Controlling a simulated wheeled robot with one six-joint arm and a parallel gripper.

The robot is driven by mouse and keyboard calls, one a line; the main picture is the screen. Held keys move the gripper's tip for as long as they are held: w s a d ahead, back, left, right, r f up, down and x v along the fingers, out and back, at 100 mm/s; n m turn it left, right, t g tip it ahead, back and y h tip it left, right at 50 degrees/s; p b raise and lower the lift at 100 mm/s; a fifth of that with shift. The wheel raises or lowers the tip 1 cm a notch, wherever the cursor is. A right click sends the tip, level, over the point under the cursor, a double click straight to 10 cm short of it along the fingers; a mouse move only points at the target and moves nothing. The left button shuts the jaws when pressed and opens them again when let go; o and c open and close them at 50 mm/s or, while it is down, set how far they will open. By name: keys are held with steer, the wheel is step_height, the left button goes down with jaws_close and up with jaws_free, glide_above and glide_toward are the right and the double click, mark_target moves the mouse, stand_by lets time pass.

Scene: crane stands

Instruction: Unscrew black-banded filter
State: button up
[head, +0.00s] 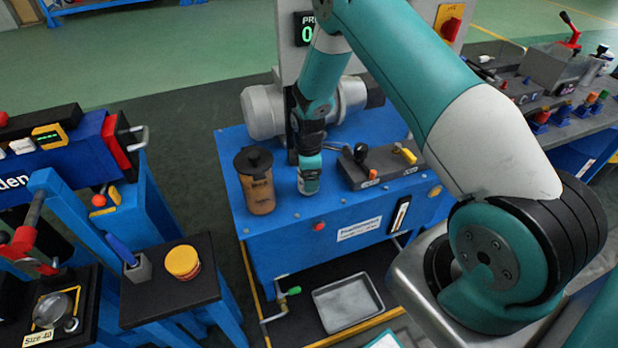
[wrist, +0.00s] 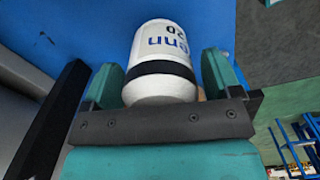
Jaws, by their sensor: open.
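The black-banded filter (wrist: 162,50) is a white canister with blue lettering and a dark band around it. In the wrist view it stands between the two teal fingers of my gripper (wrist: 160,82). The fingers are apart, one on each side of it, with a visible gap at least on the right; I cannot tell whether the left one touches. The filter's thread and mount are hidden.
A brown, black-lidded container (head: 259,192) stands just left of the filter. A dark block with orange and yellow knobs (head: 383,165) is close on the right. A grey motor (head: 263,111) sits behind. A metal tray (head: 347,303) lies low in front.

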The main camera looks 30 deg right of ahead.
steer(key=m, duration=0.7)
steer(key=shift+m, duration=0.4)
steer(key=m, duration=0.8)
steer(key=c, duration=0.9)
steer(key=shift+c, duration=0.5)
steer(key=shift+r, duration=0.15)
